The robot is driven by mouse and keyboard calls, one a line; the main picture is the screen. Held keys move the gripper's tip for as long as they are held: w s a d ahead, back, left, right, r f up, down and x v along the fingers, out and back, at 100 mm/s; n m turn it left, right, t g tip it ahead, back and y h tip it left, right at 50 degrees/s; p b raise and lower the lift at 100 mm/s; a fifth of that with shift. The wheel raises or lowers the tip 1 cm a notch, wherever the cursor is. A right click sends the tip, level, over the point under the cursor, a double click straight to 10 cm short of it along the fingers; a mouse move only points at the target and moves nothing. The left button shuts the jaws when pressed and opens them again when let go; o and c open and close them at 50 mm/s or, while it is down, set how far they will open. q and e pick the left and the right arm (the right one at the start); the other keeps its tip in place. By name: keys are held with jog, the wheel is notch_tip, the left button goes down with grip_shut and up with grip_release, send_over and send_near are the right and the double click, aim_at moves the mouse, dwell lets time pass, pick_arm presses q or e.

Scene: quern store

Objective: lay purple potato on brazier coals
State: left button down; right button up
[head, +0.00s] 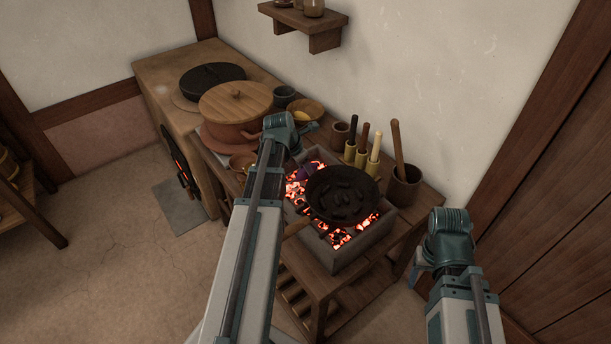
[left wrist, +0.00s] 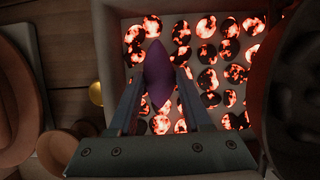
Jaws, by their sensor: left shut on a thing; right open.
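A purple potato (left wrist: 158,72) is pinched between the two fingers of my left gripper (left wrist: 160,95) in the left wrist view. It is over the glowing coals (left wrist: 205,55) near one side of the brazier; I cannot tell whether it touches them. In the head view my left gripper (head: 287,140) is at the brazier's far left, and a dark purple patch of the potato (head: 304,172) shows beside it. The square grey brazier (head: 348,262) stands on a wooden table. My right gripper (head: 440,250) is empty, right of the table, its fingertips mostly hidden.
A black pan (head: 340,195) with dark pieces in it covers the brazier's right part. A lidded clay pot (head: 236,105) and small bowls stand to the left. Brushes or tools in holders (head: 363,150) and a mortar (head: 403,188) line the wall side.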

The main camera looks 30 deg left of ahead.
pick_arm(q)
jog(key=shift+f, duration=0.45)
pick_arm(e)
jog(key=shift+f, duration=0.45)
pick_arm(q)
jog(key=shift+f+b, duration=0.3)
jog(key=shift+c, duration=1.7)
grip_release()
jog(key=shift+r, duration=0.1)
pick_arm(e)
jog(key=shift+f, duration=0.2)
pick_arm(q)
jog(key=shift+r, duration=0.1)
pick_arm(e)
jog(key=shift+r, duration=0.1)
pick_arm(q)
jog(key=shift+r+p, duration=0.5)
jog(key=shift+p, duration=0.15)
jog(key=p+v, duration=1)
jog(key=v, duration=0.1)
jog(key=shift+s, duration=0.2)
pick_arm(e)
notch_tip(320, 180, up, 11)
jog(key=shift+r, duration=0.2)
